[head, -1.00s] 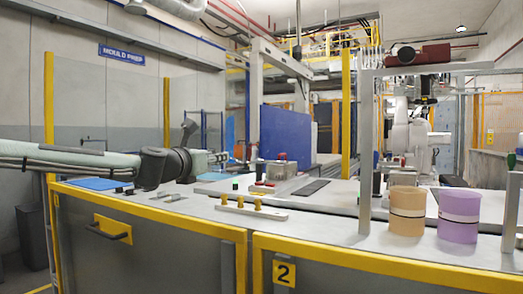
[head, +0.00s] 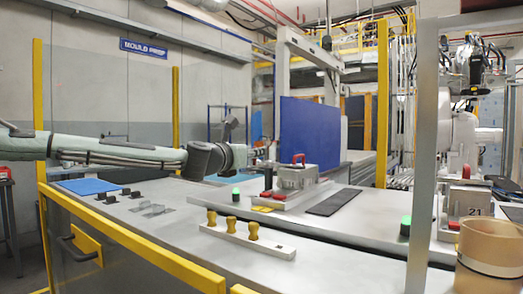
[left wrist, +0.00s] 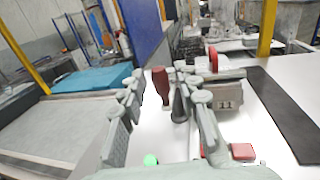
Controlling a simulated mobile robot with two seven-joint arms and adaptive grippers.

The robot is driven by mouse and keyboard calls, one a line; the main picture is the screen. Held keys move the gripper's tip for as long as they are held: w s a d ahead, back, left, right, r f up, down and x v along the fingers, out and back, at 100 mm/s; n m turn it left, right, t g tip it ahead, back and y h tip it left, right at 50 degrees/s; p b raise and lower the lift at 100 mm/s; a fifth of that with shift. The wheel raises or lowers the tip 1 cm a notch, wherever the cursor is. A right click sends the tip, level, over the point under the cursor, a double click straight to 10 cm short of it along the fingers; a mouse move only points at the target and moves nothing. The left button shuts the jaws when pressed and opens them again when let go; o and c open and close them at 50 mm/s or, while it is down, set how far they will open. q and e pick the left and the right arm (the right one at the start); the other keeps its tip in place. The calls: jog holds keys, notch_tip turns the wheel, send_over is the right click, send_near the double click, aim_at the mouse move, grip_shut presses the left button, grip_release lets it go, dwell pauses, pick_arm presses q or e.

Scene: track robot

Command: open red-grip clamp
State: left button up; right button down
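In the left wrist view a dark red upright grip (left wrist: 160,80) stands between the fingers of my left gripper (left wrist: 160,88), which are spread apart. I see a gap on both sides and cannot tell whether either finger touches it. A dark cone-shaped part (left wrist: 180,104) is just right of the grip. A brighter red handle (left wrist: 213,60) sits on a grey metal block (left wrist: 228,88) marked 11, right of the fingers. In the head view the red handle (head: 299,158) tops the block (head: 295,177), and my left gripper (head: 258,156) is just left of it. My right gripper is not in view.
A rail with yellow knobs (head: 232,225) is in front. A post (head: 423,150) and an orange cup (head: 487,255) stand at right.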

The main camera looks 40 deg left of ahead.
pick_arm(q)
jog(key=shift+x, duration=2.9)
jog(key=shift+c, duration=0.6)
grip_shut()
